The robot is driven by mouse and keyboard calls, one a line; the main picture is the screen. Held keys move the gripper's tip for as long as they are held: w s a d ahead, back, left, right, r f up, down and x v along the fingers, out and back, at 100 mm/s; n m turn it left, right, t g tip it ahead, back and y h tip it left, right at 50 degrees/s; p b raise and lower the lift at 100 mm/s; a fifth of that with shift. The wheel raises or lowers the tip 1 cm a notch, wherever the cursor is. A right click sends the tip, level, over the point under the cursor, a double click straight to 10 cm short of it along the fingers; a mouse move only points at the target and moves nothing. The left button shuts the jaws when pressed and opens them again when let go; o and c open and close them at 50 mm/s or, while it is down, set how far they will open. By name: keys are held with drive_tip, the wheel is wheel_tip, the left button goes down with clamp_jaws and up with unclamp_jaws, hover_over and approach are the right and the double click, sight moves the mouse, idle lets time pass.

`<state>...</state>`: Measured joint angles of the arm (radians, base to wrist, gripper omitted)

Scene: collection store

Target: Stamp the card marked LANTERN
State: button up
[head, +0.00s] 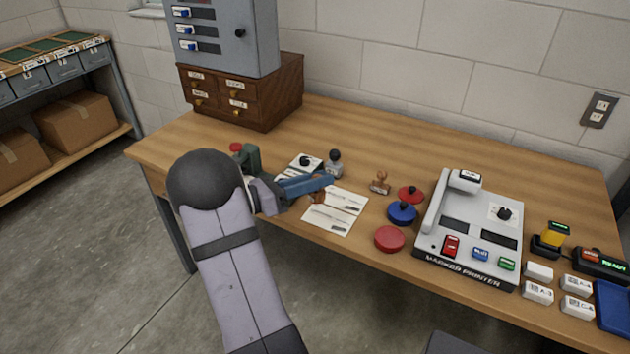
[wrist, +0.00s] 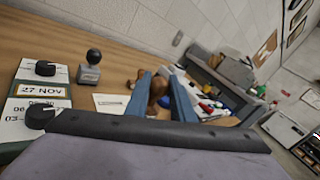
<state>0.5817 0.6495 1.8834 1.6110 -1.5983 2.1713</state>
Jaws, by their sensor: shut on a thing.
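My gripper (head: 322,184) is low over the cards on the table. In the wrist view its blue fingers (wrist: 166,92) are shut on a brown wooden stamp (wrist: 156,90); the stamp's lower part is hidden. Two white cards lie under and beside the gripper: one behind (head: 350,200) and one nearer the front (head: 330,221). Their print is too small to read, so I cannot tell which is LANTERN. I cannot tell whether the held stamp touches a card. Another wooden stamp (head: 380,184) stands to the right.
A red pad (head: 389,239), a blue round pad (head: 402,213) and a red one (head: 411,194) lie right of the cards. A grey stamp (head: 334,163) and a date display (wrist: 42,91) are behind the gripper. Wooden drawers (head: 275,98) stand at the back.

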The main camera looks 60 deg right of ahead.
sight(317, 199)
drive_tip(key=shift+f+b, duration=0.65)
drive_tip(key=shift+f, duration=2.35)
drive_tip(key=shift+f+b, duration=0.65)
drive_tip(key=shift+b, duration=0.05)
drive_tip(key=shift+r, duration=0.1)
drive_tip(key=shift+r+p, duration=1.05)
drive_tip(key=shift+r, duration=2.4)
